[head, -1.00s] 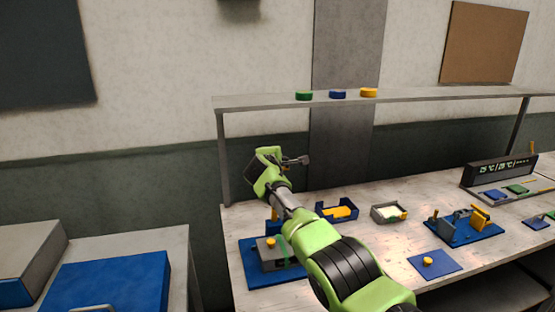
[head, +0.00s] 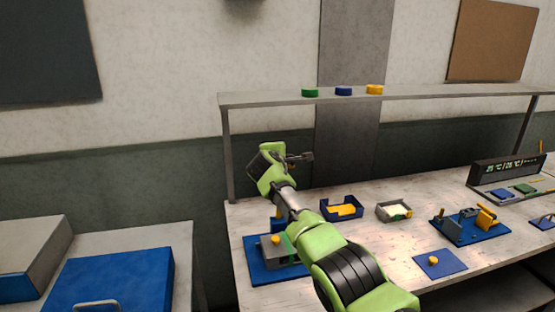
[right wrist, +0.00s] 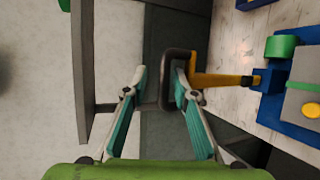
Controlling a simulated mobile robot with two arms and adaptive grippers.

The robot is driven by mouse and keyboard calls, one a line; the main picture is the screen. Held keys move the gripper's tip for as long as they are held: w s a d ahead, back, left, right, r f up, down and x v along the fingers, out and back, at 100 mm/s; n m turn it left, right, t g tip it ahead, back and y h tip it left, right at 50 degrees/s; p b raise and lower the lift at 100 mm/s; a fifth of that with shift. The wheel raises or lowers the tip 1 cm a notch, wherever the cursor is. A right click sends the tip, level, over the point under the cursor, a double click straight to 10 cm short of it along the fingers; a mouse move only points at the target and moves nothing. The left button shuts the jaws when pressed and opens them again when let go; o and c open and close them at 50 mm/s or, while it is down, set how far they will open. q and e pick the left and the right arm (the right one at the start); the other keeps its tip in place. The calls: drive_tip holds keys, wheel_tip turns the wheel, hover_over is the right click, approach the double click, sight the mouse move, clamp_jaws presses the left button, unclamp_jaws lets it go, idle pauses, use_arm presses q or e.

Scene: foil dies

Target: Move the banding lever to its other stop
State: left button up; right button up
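A yellow lever (right wrist: 222,80) shows in the right wrist view, with a dark looped end (right wrist: 179,65) and its other end at a blue fixture. My right gripper (right wrist: 160,72) is open, its teal-padded fingers apart. The looped end lies at the right-hand finger's tip; I cannot tell whether they touch. In the head view my right gripper (head: 302,158) is raised above the bench's left end. Below it is a blue base (head: 258,272) with a grey block (head: 273,255) and yellow knob (head: 276,240). My arm partly hides this fixture, and the lever is not discernible there. My left gripper is out of view.
A shelf (head: 420,96) with coloured discs spans the bench behind my gripper, on a post (head: 228,150). Two small trays (head: 342,208) (head: 394,211), a blue fixture (head: 470,226) and a blue plate (head: 440,264) stand to the right. A blue-lidded box (head: 110,280) is at left.

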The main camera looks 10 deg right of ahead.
drive_tip(key=v, duration=1.1)
idle(0.3)
